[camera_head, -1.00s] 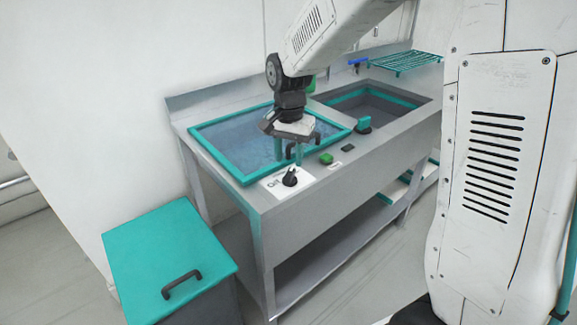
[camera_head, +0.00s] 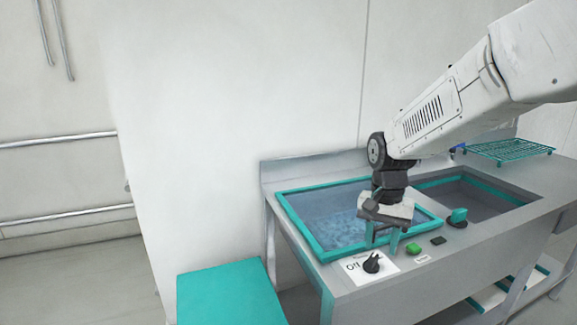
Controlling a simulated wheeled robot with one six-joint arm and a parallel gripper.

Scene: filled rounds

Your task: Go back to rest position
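My gripper (camera_head: 382,238) hangs from my arm, pointing down over the front right part of the teal-framed basin (camera_head: 300,222) in the grey counter. Two teal fingers show below its pale body, with a gap between them. Nothing shows between the fingers. The basin holds bluish, rippled contents. A black knob (camera_head: 372,262) on a white plate marked "Off" sits on the counter just in front of the gripper, apart from it.
A green button (camera_head: 413,248) and a dark button (camera_head: 438,240) lie right of the gripper. A teal tap-like part (camera_head: 458,217) stands by the second sink (camera_head: 490,205). A teal rack (camera_head: 510,150) is at back right. A teal-lidded bin (camera_head: 230,295) stands front left.

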